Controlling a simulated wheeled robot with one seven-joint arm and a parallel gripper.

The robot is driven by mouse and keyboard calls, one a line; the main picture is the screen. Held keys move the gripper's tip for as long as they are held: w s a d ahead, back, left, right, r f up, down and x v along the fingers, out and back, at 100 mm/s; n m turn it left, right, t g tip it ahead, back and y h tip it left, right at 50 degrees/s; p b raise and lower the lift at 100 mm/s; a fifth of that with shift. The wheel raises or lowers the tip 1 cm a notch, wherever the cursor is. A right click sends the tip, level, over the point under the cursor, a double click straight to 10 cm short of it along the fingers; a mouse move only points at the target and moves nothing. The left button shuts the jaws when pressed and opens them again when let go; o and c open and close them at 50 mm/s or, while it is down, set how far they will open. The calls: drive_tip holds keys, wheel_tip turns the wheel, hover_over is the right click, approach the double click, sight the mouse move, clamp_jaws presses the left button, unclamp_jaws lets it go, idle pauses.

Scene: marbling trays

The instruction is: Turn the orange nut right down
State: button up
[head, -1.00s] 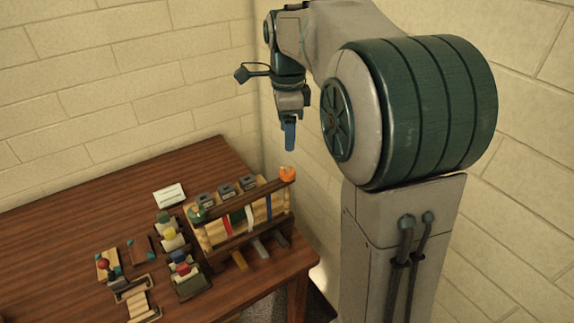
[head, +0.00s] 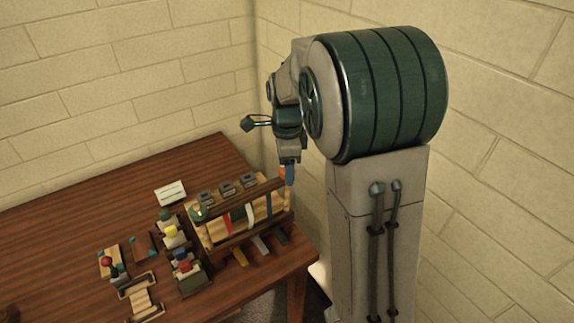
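The orange nut (head: 283,173) sits at the top right end of the wooden frame (head: 236,228) in the head view. Only a small sliver of its orange shows. My gripper (head: 289,177) points straight down at that end of the frame, with its blue fingertips at the nut's height and covering most of it. I cannot tell whether the fingers are around the nut, touching it or just in front of it. Their gap is hidden from this side.
A green nut (head: 198,211) sits at the frame's left end. Several dark blocks stand behind the frame. Holders with coloured knobs stand to its left, and a white card (head: 170,193) lies further back. The brown table's (head: 75,220) left part is mostly clear. Brick walls stand close behind and right.

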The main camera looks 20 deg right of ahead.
drive_tip(key=c, duration=0.8)
drive_tip(key=shift+o, duration=0.3)
